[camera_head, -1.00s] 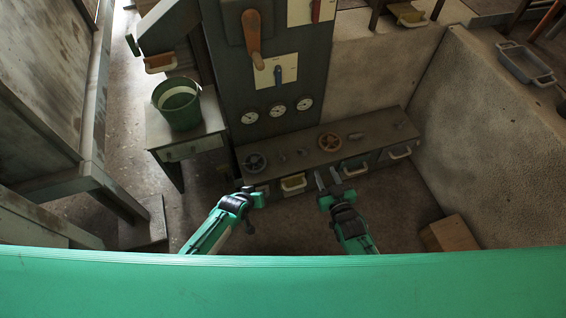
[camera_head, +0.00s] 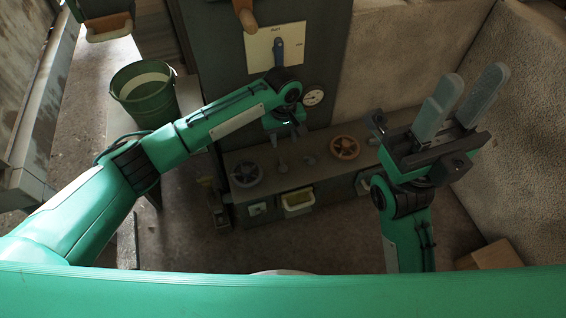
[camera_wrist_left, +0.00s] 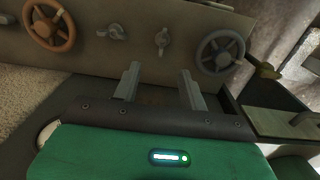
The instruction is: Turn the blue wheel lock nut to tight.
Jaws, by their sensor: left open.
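No wheel looks clearly blue. A dark grey spoked wheel (camera_head: 245,173) sits on the left of the low bench, and an orange-brown wheel (camera_head: 345,147) further right. Two small grey knobs or nuts stand between them. In the left wrist view, one nut (camera_wrist_left: 162,40) is beside the grey wheel (camera_wrist_left: 220,52) and the other nut (camera_wrist_left: 112,32) is nearer the orange-brown wheel (camera_wrist_left: 48,25). My left gripper (camera_wrist_left: 159,70) is open and empty, its fingers toward the nut beside the grey wheel, apparently apart from it. My right gripper (camera_head: 474,84) is open and empty, raised at the right.
A green bucket (camera_head: 146,103) stands at the left. Pale bins (camera_head: 298,201) sit under the bench front. A box (camera_head: 490,256) lies at the lower right.

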